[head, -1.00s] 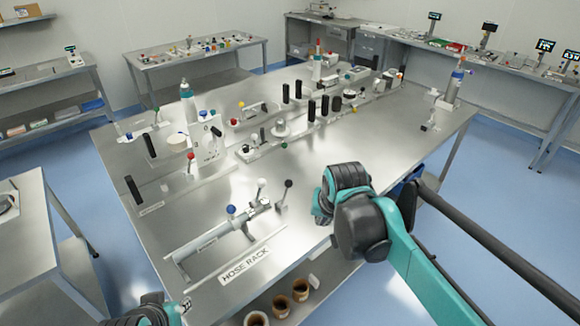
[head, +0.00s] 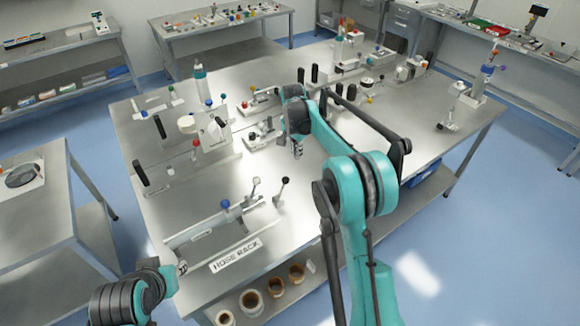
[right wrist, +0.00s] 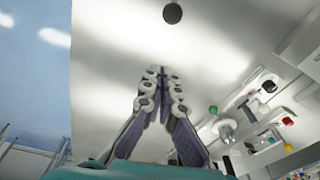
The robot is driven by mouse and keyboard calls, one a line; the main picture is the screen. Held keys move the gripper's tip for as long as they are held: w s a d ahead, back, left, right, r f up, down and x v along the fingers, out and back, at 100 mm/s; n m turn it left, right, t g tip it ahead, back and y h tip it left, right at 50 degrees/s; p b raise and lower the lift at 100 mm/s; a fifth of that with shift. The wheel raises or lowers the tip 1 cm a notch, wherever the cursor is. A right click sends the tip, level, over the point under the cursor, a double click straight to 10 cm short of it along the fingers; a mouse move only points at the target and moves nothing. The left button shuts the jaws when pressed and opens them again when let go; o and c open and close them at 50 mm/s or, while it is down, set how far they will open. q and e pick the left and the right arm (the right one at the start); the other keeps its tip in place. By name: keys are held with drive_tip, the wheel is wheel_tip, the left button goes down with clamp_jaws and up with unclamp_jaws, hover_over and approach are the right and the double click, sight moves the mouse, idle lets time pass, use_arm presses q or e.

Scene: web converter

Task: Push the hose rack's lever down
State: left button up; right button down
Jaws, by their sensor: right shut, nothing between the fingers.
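The hose rack (head: 212,232) lies along the near left edge of the steel bench, behind its "HOSE RACK" label (head: 236,255). At its right end stand a black-knobbed lever (head: 281,191), a lever with a pale grey knob (head: 254,190) and a blue knob (head: 225,204). The black-knobbed lever stands up, tilted a little right. My right gripper (head: 297,152) is above the bench, behind and right of the levers, touching none. The right wrist view shows its fingers (right wrist: 161,72) shut and empty, with a black ball knob (right wrist: 172,13) beyond the tips.
Upright fixtures with black handles and coloured knobs (head: 208,128) crowd the bench behind the hose rack. Several brown-rimmed cups (head: 251,299) stand on the shelf below. Bare bench top (head: 265,222) lies around the levers. A side table (head: 55,215) stands at left.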

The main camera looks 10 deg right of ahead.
drive_tip(key=shift+w+f, duration=0.2)
drive_tip(key=shift+w, duration=0.1)
drive_tip(key=shift+f, duration=0.1)
wheel_tip(320, 180, down, 10)
drive_tip(key=w+d, duration=0.1)
drive_tip(key=s+a, duration=0.1)
drive_tip(key=s+a+r, duration=0.1)
drive_tip(key=a, duration=0.1)
drive_tip(key=shift+a+b, duration=0.2)
drive_tip(key=shift+b, duration=0.15)
drive_tip(key=shift+s+a+r, duration=0.1)
